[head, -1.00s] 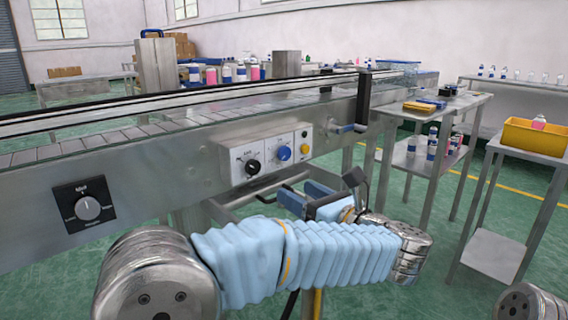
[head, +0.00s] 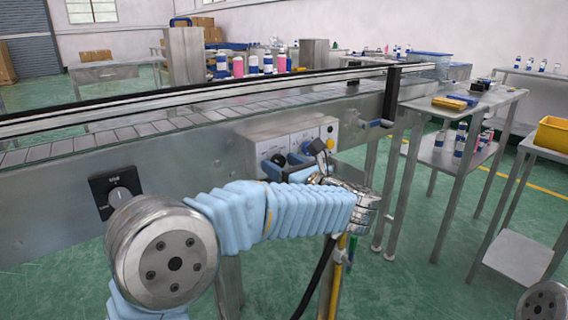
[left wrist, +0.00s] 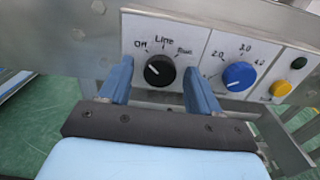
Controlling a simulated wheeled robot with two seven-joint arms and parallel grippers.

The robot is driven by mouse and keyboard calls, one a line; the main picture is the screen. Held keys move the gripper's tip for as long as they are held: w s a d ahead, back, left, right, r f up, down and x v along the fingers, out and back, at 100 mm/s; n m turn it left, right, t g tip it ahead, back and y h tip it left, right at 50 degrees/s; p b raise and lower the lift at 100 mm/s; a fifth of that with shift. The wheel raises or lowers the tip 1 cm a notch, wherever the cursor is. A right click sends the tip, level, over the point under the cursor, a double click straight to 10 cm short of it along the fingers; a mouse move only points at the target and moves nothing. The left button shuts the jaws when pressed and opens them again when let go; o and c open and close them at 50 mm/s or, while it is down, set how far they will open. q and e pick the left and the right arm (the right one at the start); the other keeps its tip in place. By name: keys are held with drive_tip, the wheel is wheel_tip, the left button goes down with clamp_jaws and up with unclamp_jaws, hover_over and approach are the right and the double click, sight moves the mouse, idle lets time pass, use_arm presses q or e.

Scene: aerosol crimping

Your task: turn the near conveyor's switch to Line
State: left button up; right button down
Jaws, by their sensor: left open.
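The switch (left wrist: 159,71) is a round black knob on the light control panel (left wrist: 210,55) of the near conveyor (head: 185,150). In the left wrist view the labels Off, Line and a third, blurred word stand around it. Its white mark appears to point up-left, towards Off. My left gripper (left wrist: 160,82) is open, its blue fingers on either side of the knob and slightly below it; I cannot tell whether they touch it. In the head view my left gripper (head: 286,164) is in front of the panel (head: 298,143) and partly hides its knobs. My right gripper is not in view.
A blue dial (left wrist: 238,75) sits right of the switch, with a black button (left wrist: 298,62) and a yellow button (left wrist: 280,88) beyond. Another dial (head: 119,197) is further left on the conveyor. A side table (head: 455,105) with bottles stands right.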

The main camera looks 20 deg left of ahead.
use_arm(q)
drive_tip(key=c, duration=1)
drive_tip(key=shift+c, duration=0.2)
drive_tip(key=shift+f, duration=0.1)
drive_tip(key=shift+f+m+b, duration=0.1)
drive_tip(key=shift+m+b, duration=0.5)
drive_tip(key=shift+b, duration=0.05)
drive_tip(key=shift+m+b, duration=0.7)
drive_tip(key=shift+m, duration=0.5)
drive_tip(key=m, duration=0.2)
drive_tip(key=shift+m+b, duration=0.3)
drive_tip(key=shift+b, duration=0.05)
drive_tip(key=shift+m, duration=1.8)
